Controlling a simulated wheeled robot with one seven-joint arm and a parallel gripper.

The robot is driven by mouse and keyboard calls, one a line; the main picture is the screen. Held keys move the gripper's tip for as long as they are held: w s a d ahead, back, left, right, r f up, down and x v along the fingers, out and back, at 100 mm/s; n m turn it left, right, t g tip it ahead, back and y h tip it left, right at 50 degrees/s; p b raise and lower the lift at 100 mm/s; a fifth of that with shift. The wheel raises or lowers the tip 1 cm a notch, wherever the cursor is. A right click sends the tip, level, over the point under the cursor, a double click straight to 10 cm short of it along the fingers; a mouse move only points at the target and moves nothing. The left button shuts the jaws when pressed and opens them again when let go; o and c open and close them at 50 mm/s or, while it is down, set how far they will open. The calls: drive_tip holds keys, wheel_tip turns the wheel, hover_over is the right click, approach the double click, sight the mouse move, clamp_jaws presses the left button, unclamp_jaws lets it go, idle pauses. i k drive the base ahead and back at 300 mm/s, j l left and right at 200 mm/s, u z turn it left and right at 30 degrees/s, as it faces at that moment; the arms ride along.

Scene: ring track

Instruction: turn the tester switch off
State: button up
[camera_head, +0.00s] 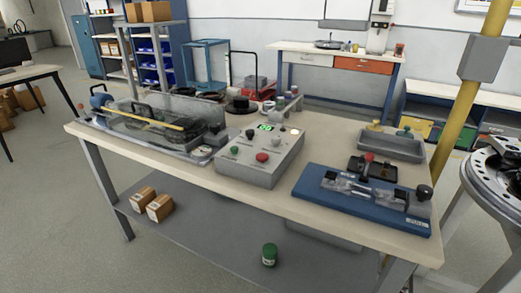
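A grey control box (245,176) with a sloped panel stands in the middle of the workbench; it looks like the tester. Its small display (265,127) glows green. The panel carries a green button (234,150), a red button (262,157), another red control (276,143), a dark knob (250,134) and a pale lit spot (294,131). Which control is the switch, and its position, are too small to tell. My gripper is not in view.
The workbench (325,148) also holds a clear-covered device (165,120) at left and a blue clamp fixture (350,203) at right. Behind the fixture are a grey tray (390,146) and a small red-topped lever (368,160). A yellow post (465,105) stands at right.

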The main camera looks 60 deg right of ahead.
sight(250, 132)
drive_tip(key=i+l+z, duration=0.15)
drive_tip(key=l, duration=0.25)
drive_tip(key=i+l+z, duration=0.2)
drive_tip(key=l, duration=0.2)
drive_tip(key=i+l+z, duration=0.15)
drive_tip(key=l, duration=0.25)
drive_tip(key=k+l, duration=0.05)
